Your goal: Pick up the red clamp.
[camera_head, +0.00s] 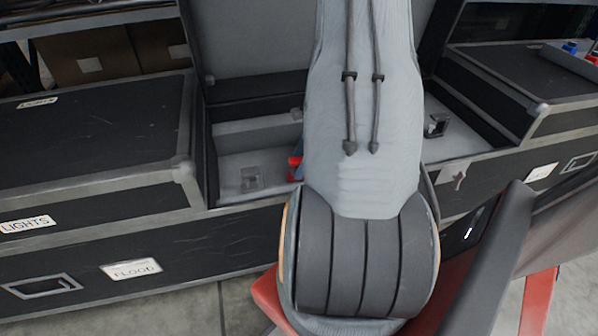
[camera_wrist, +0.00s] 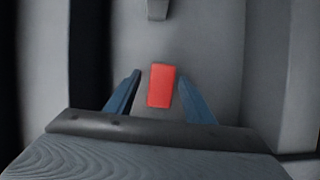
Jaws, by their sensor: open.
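The red clamp (camera_wrist: 161,86) shows in the wrist view as a red block lying on the grey floor of a case. My gripper (camera_wrist: 160,77) is open, with one blue finger on each side of the clamp. Gaps show between the clamp and both fingers, so it is not gripped. In the head view a small red part of the clamp (camera_head: 294,168) shows inside the open case (camera_head: 230,133). My arm hides the rest of it and most of my gripper there.
Dark walls of the case stand to the left of my gripper in the wrist view. A small grey block (camera_wrist: 157,9) lies beyond the clamp. A small dark fitting (camera_head: 251,179) is left of the clamp. Closed cases (camera_head: 95,125) flank the open one.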

